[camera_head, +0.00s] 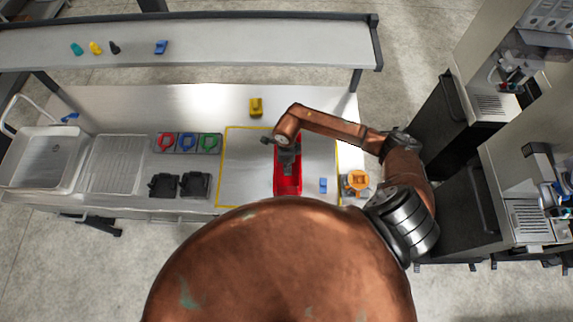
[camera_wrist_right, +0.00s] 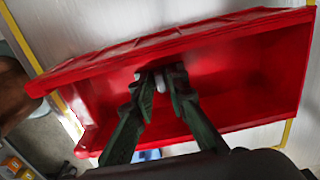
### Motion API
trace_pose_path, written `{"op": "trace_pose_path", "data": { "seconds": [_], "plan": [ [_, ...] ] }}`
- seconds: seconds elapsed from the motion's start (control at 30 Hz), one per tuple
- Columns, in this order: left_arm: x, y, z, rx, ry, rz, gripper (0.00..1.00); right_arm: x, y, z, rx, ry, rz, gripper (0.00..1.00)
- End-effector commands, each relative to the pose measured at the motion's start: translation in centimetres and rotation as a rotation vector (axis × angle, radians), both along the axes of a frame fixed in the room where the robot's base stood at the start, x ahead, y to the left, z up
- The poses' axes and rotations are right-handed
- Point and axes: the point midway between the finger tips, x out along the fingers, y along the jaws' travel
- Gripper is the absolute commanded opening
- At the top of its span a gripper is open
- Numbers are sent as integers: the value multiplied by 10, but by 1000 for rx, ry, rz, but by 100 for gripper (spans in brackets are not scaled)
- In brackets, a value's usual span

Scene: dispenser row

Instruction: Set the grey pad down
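The grey pad (camera_wrist_right: 171,74) is a small light piece between the fingertips of my right gripper (camera_wrist_right: 164,88) in the right wrist view. The fingers have closed in on it, and they partly hide it. The right gripper reaches down over an open red bin (camera_wrist_right: 240,85), with the fingertips inside its outline. I cannot tell if the pad touches the bin floor. In the head view the right gripper (camera_head: 287,160) covers the far part of the red bin (camera_head: 288,183), and the pad cannot be made out. My left gripper does not show.
The bin stands inside a yellow outline (camera_head: 218,180) on the bench. A blue item (camera_head: 323,185) and an orange holder (camera_head: 356,182) are to its right. A yellow item (camera_head: 256,106) lies behind. Coloured holders (camera_head: 187,142) and black stands (camera_head: 195,185) are left. A raised shelf (camera_head: 220,45) runs behind.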

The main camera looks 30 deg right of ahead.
Motion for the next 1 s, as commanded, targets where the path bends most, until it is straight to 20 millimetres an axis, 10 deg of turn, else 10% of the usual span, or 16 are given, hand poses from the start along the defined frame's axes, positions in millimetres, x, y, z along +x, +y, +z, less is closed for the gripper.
{"op": "trace_pose_path", "data": {
  "seconds": [0.57,1.0],
  "plan": [
    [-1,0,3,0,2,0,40,1,-1,9,-1,-2,1,25],
    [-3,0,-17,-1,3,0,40,1,-1,95,-2,-3,3,25]
  ]
}}
